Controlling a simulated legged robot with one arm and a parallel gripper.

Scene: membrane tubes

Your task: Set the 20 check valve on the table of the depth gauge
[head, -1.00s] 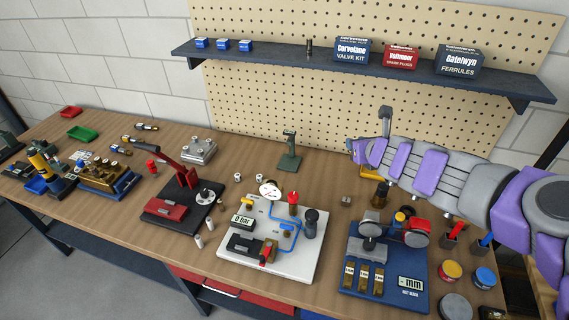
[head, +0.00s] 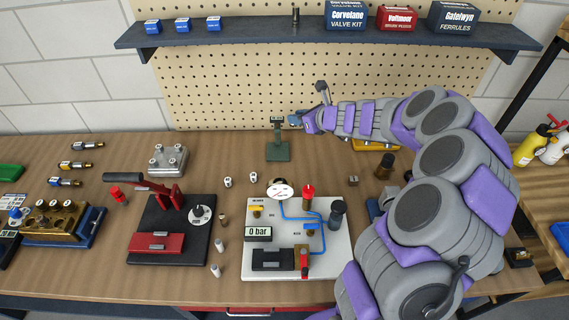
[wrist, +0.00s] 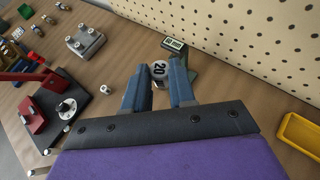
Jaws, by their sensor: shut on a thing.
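My gripper (head: 297,121) is shut on the 20 check valve (wrist: 158,71), a small white cylinder marked "20" between the blue fingers in the wrist view. In the head view the fingers hide the valve. The green stand with a small display on top looks like the depth gauge (head: 278,140); it stands at the back of the bench. My gripper is just right of the gauge's upper part in the head view. In the wrist view the gauge (wrist: 174,45) is just beyond the fingertips and partly hidden by them. I cannot tell whether the valve touches its table.
Two white valves (head: 228,181) (head: 253,178) stand left of the gauge's front. A yellow tray (head: 375,147) lies to the right. The pegboard and shelf (head: 250,36) are behind.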

